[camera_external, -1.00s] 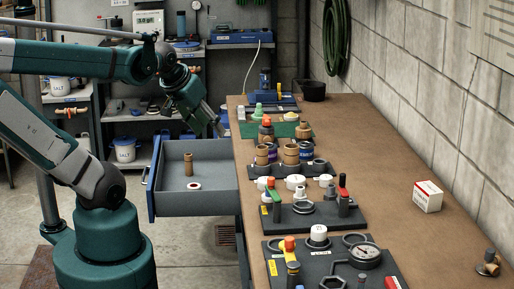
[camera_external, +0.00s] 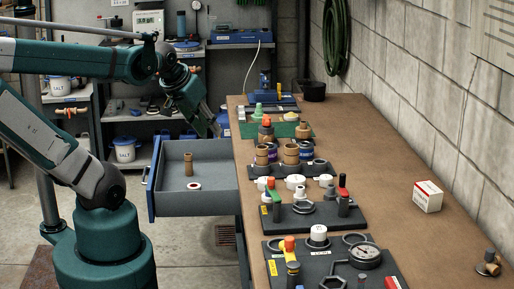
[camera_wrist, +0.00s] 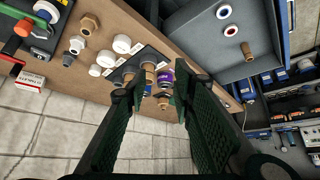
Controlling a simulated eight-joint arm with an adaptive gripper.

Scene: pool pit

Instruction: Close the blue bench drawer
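The blue bench drawer (camera_external: 196,203) stands pulled out from the left side of the wooden-topped bench (camera_external: 385,160). It has a blue front panel at its left end and a grey inside. It holds a brown cylinder (camera_external: 188,165) and a red-and-white ring (camera_external: 194,186). In the wrist view the drawer (camera_wrist: 205,45) lies at the upper right, and a blue-and-white ring also shows in it. My gripper (camera_external: 216,129) is above the drawer's far side, near the bench edge, apart from the front panel. In the wrist view its fingers (camera_wrist: 157,92) are spread with nothing held.
Bench boards carry several fittings, valves and a gauge (camera_external: 365,256) close to the drawer side. A white-and-red box (camera_external: 428,196) sits at the bench's right. Shelves with a white bucket (camera_external: 125,149) stand behind. Floor in front of the drawer is clear.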

